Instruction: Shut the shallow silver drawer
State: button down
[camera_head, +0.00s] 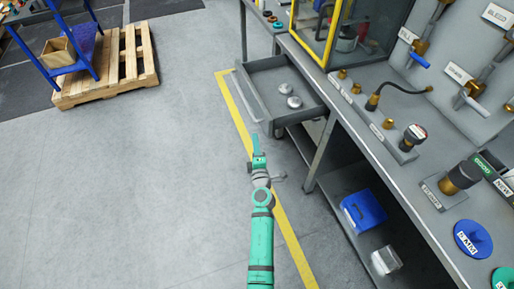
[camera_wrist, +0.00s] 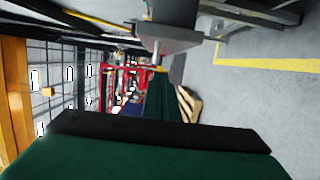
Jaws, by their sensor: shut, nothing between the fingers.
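The shallow silver drawer (camera_head: 262,92) stands pulled out from under the left end of the grey workbench in the head view. Two small silver round parts (camera_head: 289,96) lie inside it. My gripper (camera_head: 257,140) is shut and empty, in front of the drawer's near corner in the picture. I cannot tell whether it touches the drawer. In the wrist view my gripper's dark green fingers (camera_wrist: 160,98) point ahead, with a grey metal part above them; I cannot tell whether that is the drawer.
The workbench (camera_head: 360,135) carries valves, fittings and a yellow-framed case (camera_head: 340,35). Its lower shelf (camera_head: 345,180) holds a blue bin (camera_head: 363,210). A wooden pallet (camera_head: 110,75) lies at the back left.

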jog(key=w+d, duration=0.3)
jog(key=w, duration=0.2)
jog(key=shift+w+d, duration=0.25)
jog(key=shift+d, duration=0.05)
jog(key=shift+w, duration=0.15)
